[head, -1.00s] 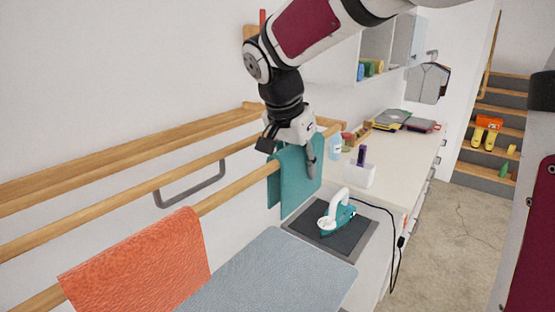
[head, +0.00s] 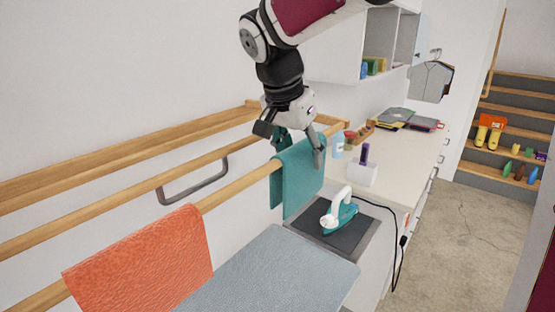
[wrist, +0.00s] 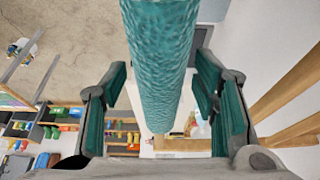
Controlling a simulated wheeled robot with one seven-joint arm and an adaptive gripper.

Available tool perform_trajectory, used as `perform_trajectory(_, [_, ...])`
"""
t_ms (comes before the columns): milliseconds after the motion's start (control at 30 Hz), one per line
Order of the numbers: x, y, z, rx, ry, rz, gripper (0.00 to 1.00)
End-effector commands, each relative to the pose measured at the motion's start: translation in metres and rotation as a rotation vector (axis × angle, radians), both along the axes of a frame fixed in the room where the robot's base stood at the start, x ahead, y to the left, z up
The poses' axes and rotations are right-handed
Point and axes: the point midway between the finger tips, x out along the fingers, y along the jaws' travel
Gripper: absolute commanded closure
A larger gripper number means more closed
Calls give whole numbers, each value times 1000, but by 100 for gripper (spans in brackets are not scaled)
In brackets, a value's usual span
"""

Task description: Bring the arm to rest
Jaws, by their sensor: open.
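The teal towel (head: 298,180) hangs over the wooden rail in the head view. My gripper (head: 298,148) is open just above it, fingers pointing down on either side of the towel's top. In the wrist view, the teal towel (wrist: 160,50) runs down between the spread fingers of my gripper (wrist: 165,105), with gaps on both sides. I cannot tell whether the gripper touches the towel.
An orange towel (head: 145,255) hangs on the rails (head: 110,215) at left. A grey-blue padded board (head: 270,275) lies in front. A teal iron (head: 340,215) stands on a dark pad (head: 357,235) beside the counter (head: 400,165). A wall cabinet (head: 335,58) hangs behind.

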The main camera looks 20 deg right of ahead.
Motion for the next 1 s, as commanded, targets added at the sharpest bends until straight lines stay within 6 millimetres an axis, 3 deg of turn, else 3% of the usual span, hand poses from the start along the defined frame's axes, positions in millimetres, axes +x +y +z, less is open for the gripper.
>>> perform_trajectory(300, [-14,20,59,1,-3,0,46])
perform_trajectory(633, [-28,26,82,3,3,30,46])
perform_trajectory(767, [-57,19,78,8,14,151,46])
perform_trajectory(1000, [-136,4,47,14,8,497,46])
